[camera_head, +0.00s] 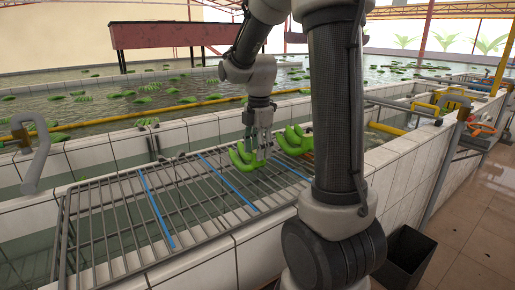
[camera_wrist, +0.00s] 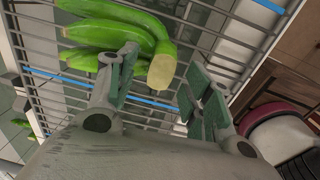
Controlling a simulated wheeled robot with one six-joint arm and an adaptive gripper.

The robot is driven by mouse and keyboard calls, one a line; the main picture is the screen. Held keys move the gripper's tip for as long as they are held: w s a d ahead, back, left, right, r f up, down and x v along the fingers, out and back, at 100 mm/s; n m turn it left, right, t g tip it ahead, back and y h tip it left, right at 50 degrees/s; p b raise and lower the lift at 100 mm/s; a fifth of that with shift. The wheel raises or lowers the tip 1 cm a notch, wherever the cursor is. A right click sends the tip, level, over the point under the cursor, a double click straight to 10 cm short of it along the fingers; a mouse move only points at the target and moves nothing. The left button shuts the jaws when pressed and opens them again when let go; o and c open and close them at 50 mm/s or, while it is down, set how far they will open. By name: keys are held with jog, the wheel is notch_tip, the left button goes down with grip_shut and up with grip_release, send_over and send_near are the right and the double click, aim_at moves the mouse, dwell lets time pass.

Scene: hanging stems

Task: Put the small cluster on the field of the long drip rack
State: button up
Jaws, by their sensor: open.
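A small cluster (camera_head: 243,158) of green bananas lies on the long drip rack (camera_head: 100,222), towards its right part in the head view. My gripper (camera_head: 262,156) is low beside it, pointing down. In the wrist view the cluster (camera_wrist: 118,33) lies over the bars, and its pale cut stem end (camera_wrist: 162,72) shows near the gap between my fingertips (camera_wrist: 158,84). My fingers are apart, and I see no grip on the stem. Blue strips (camera_head: 228,181) divide the rack into fields. My gripper hides part of the cluster in the head view.
Another green cluster (camera_head: 293,140) is just right of my gripper, partly hidden by my arm. White tiled walls (camera_head: 400,165) edge the water tanks, where many green clusters float. A dark bin (camera_head: 405,258) stands on the floor at right. The left fields of the rack are bare.

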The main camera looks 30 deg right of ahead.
notch_tip(320, 180, up, 12)
jog(key=shift+s, duration=0.25)
